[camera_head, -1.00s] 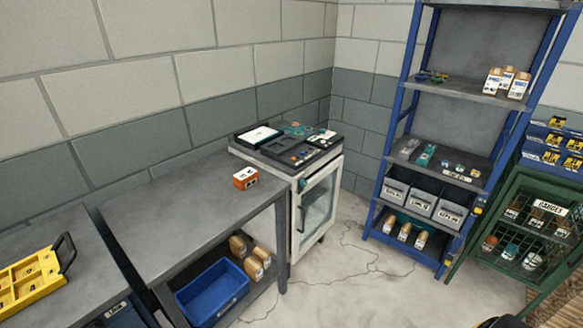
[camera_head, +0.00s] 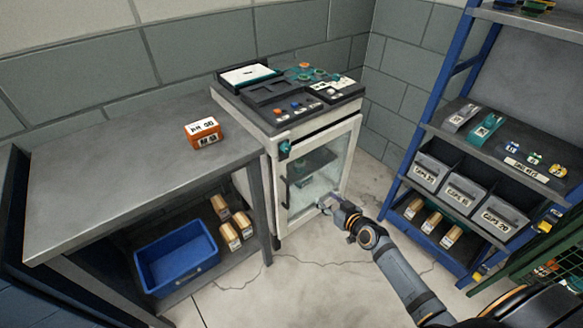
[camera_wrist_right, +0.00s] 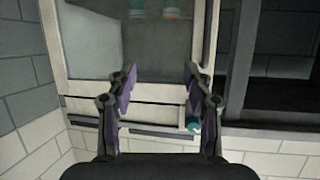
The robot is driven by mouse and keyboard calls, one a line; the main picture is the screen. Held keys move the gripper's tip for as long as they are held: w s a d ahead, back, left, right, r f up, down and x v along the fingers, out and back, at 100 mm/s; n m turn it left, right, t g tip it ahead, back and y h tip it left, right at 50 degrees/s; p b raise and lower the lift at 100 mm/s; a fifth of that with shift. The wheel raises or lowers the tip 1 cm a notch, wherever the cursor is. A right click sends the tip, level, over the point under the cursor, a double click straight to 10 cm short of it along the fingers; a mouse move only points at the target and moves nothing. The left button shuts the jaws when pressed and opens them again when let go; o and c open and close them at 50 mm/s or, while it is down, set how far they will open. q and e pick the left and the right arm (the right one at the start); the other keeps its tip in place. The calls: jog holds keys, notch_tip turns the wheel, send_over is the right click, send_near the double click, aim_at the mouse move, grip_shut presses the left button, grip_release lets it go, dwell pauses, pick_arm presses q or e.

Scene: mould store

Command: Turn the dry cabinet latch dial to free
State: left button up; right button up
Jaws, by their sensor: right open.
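The dry cabinet (camera_head: 275,190) is off-white with a glass door (camera_head: 325,175) that looks shut. Its teal latch dial (camera_head: 285,150) sits on the front near the upper left corner, above a dark door handle (camera_head: 287,193). The dial's setting is too small to read. My right gripper (camera_head: 326,204) is in front of the lower glass, below and right of the dial. In the right wrist view my gripper (camera_wrist_right: 160,88) is open and empty, and the dial (camera_wrist_right: 193,126) shows beside the right finger, partly hidden by it. My left gripper is out of view.
A black tray with small parts (camera_head: 290,100) tops the cabinet. A grey bench (camera_head: 110,190) with an orange box (camera_head: 202,132) adjoins on the left, with a blue bin (camera_head: 177,262) below. A blue-framed shelf (camera_head: 425,150) stands right. Floor between is clear.

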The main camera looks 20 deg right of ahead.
aim_at(288, 149)
jog(key=w+a+r+n+t+y+b, duration=0.1)
jog(key=a+r+t+y, duration=0.15)
jog(key=r, duration=0.55)
jog(key=w+a+r+n+t+y+b, duration=0.1)
jog(key=a+r+y, duration=0.1)
jog(key=a+r, duration=0.35)
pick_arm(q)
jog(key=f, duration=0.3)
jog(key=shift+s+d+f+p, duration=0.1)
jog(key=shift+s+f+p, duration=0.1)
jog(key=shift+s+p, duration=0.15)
pick_arm(e)
jog(key=shift+h, duration=0.25)
jog(key=x, duration=0.3)
jog(key=d+x, duration=0.1)
jog(key=x, duration=0.2)
jog(key=r+x, duration=0.1)
jog(key=x, duration=0.2)
jog(key=shift+w+d+r, duration=0.1)
jog(key=shift+w+d, duration=0.1)
jog(key=shift+w, duration=0.35)
grip_shut()
